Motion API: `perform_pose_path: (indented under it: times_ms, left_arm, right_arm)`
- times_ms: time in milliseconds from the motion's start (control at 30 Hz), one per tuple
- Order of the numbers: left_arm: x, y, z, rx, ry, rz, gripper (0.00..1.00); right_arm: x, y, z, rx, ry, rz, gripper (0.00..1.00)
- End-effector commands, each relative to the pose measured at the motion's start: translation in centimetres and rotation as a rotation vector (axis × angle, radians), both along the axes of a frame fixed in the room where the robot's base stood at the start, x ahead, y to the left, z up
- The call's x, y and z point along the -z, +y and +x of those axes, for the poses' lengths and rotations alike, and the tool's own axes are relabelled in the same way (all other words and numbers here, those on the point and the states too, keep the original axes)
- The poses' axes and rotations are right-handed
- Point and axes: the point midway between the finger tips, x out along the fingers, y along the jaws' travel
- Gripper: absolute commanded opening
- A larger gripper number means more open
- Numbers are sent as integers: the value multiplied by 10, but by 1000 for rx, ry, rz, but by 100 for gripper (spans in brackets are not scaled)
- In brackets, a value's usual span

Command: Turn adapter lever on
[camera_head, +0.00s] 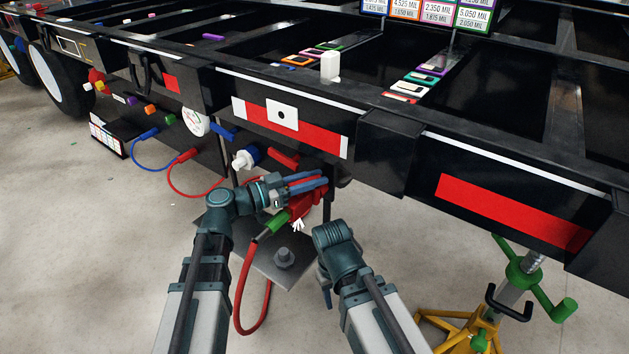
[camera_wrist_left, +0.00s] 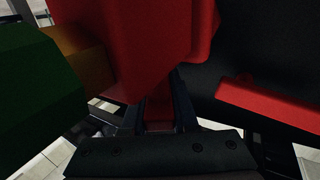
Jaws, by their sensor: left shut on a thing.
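The red adapter (camera_head: 305,207) sits under the trailer's front beam, with a green connector (camera_head: 278,222) and a red hose (camera_head: 243,290) on it. My left gripper (camera_head: 318,183) reaches it from the left and is shut. In the left wrist view the red adapter body (camera_wrist_left: 140,40) fills the top middle. A narrow red part, apparently its lever (camera_wrist_left: 160,108), lies between my left fingers. The green connector (camera_wrist_left: 35,90) is at the left. The lever's far end is hidden.
A red bar (camera_wrist_left: 270,105) is close at the right in the left wrist view. A white-and-blue fitting (camera_head: 245,158) and a gauge (camera_head: 195,122) are left of the adapter. A jack stand (camera_head: 520,275) stands at the right. The floor (camera_head: 110,250) at the left is clear.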

Motion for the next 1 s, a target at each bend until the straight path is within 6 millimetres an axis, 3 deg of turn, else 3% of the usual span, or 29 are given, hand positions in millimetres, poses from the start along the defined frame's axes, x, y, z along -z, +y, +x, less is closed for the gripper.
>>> perform_pose_path:
  times_ms: [433, 1000]
  left_arm:
    - [0, 4, 6, -217, 0, 0, 0]
    - [0, 5, 8, -250, 0, 0, 0]
  right_arm:
    - [0, 0, 0, 0, 0, 0, 50]
    - [0, 0, 0, 0, 0, 0, 50]
